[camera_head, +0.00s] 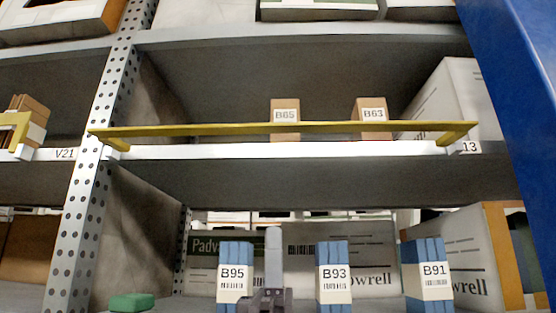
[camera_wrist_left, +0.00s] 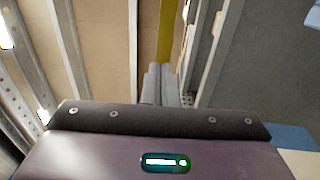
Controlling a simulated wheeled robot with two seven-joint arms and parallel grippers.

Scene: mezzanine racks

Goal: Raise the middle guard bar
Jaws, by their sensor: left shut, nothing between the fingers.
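The yellow guard bar (camera_head: 240,131) runs across the front of the middle shelf, from the perforated post to near the blue upright. It sits just above the shelf's front edge. A yellow strip, likely the same bar, shows beyond the fingers in the left wrist view (camera_wrist_left: 166,32). My left gripper (camera_head: 273,232) is below the shelf, fingers pointing up, clearly under the bar and not touching it. Its fingers also show in the left wrist view (camera_wrist_left: 160,75), closed together and empty. My right gripper is not in view.
Boxes B65 (camera_head: 285,108) and B63 (camera_head: 373,108) stand behind the bar. Blue-and-white boxes B95 (camera_head: 234,273), B93 (camera_head: 333,271) and B91 (camera_head: 432,269) stand on the lower level around my gripper. A perforated post (camera_head: 95,190) is at left, a blue upright (camera_head: 515,110) at right.

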